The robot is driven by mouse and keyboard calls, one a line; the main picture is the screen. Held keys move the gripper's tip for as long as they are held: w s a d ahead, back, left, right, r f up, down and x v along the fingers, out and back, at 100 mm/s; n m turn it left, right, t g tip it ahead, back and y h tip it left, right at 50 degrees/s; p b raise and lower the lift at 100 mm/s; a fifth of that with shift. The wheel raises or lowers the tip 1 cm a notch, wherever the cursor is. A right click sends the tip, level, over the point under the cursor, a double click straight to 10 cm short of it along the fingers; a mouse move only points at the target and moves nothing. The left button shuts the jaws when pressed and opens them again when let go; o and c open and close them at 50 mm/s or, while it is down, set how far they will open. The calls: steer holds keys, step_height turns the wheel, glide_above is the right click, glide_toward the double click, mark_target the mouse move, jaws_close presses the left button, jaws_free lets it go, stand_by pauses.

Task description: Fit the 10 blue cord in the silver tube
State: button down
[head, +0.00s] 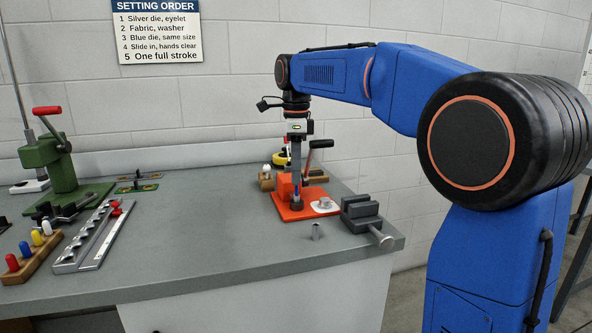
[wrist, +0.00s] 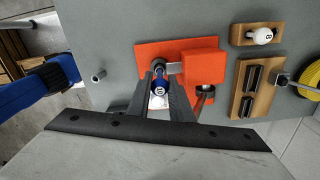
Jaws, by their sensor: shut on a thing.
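My gripper (head: 296,187) points down over the orange press at the right part of the bench. In the wrist view my gripper (wrist: 163,79) is shut on a small blue piece with a white number mark (wrist: 159,84); the number is too small to read surely. I take this piece for the blue cord. The silver tube (head: 317,231) stands upright on the bare grey bench, in front of the press and apart from my gripper. It also shows in the wrist view (wrist: 99,75), left of the held piece.
The orange press (head: 285,187) with its lever is close to my gripper. A grey vise (head: 361,212) stands right of the tube. A wooden block with a white ball (wrist: 262,36) is behind. A green press (head: 65,172), metal rail (head: 92,240) and peg rack (head: 32,256) stand left. Mid-bench is clear.

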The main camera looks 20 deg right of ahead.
mark_target(296, 195)
steer(key=shift+f, duration=1.75)
steer(key=c, duration=1.5)
jaws_free()
step_height(296, 195, up, 17)
steer(key=s+d+f+n+t, duration=0.1)
steer(key=s+d+f+n, duration=0.1)
steer(key=s+f+n, duration=0.5)
steer(key=s+d+f+n+t, duration=0.2)
steer(key=s+f+n, duration=0.5)
steer(key=s+f, duration=0.8)
steer(key=s+d+f+n+t, duration=0.1)
steer(key=s+d+f+n, duration=0.2)
steer(key=s+f+n, duration=0.4)
steer(key=shift+s+d+f+t, duration=0.1)
steer(key=shift+s+f+t, duration=0.05)
steer(key=shift+s+f, duration=0.7)
steer(key=shift+s+a+f+t, duration=0.1)
steer(key=shift+s+f, duration=0.55)
steer(key=shift+f, duration=0.45)
steer(key=shift+s+d+f+t, duration=0.1)
steer(key=shift+s+f+t, duration=0.05)
steer(key=shift+s+f, duration=0.7)
steer(key=shift+w+f, duration=0.1)
